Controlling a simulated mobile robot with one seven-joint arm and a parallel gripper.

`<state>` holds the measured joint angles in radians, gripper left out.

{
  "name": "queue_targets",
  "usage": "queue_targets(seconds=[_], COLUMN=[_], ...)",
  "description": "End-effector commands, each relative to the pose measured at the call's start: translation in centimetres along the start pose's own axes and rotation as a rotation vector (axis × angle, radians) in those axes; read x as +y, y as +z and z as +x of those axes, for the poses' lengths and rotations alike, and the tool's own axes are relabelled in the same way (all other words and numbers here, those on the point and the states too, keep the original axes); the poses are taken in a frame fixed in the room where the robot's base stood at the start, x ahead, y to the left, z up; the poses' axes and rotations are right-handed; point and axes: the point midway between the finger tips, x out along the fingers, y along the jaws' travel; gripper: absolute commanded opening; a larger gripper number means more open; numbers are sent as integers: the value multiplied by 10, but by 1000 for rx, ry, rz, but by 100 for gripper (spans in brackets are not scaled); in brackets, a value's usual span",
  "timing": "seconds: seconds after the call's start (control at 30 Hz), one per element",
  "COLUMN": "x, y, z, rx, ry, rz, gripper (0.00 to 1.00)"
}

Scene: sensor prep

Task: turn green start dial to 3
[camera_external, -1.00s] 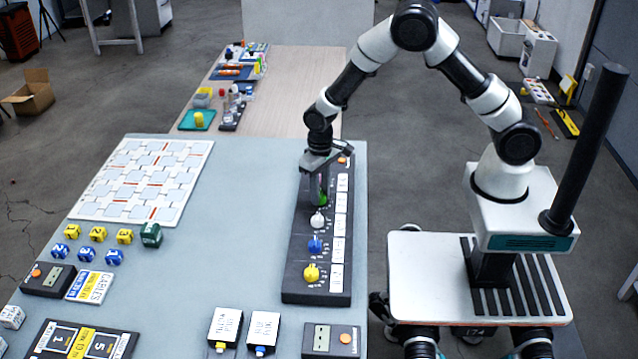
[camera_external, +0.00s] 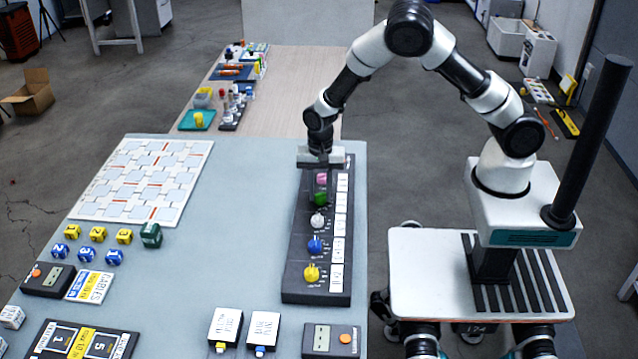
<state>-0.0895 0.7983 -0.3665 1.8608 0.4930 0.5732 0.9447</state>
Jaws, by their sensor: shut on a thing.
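The green start dial (camera_external: 320,199) is on the long dark panel (camera_external: 296,272), just in front of the pink dial (camera_external: 321,179). My gripper (camera_external: 320,193) points down over the far end of this panel, its hand lying left to right across the picture. It is shut on the green dial. The dark fingers are hard to tell from the panel, and the pink dial shows below the hand. The numbers around the green dial are too small to read, so its setting cannot be told.
Nearer on the panel are a white dial (camera_external: 317,220), a blue dial (camera_external: 315,245) and a yellow dial (camera_external: 312,273). White label cards (camera_external: 338,250) line its right side.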

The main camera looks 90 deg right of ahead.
Motion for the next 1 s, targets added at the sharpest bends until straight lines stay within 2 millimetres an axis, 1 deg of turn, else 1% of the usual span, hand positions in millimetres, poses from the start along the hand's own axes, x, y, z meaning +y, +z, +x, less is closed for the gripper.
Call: queue_targets(seconds=[0.2, 0.5, 0.73, 1.0], x=[0, 0, 0, 0], y=[1, 1, 1, 1], z=[-2, -1, 0, 0], rx=[0, 0, 0, -1], ry=[1, 1, 0, -1], rz=[179, 349, 410, 423], gripper=[5, 5, 5, 5])
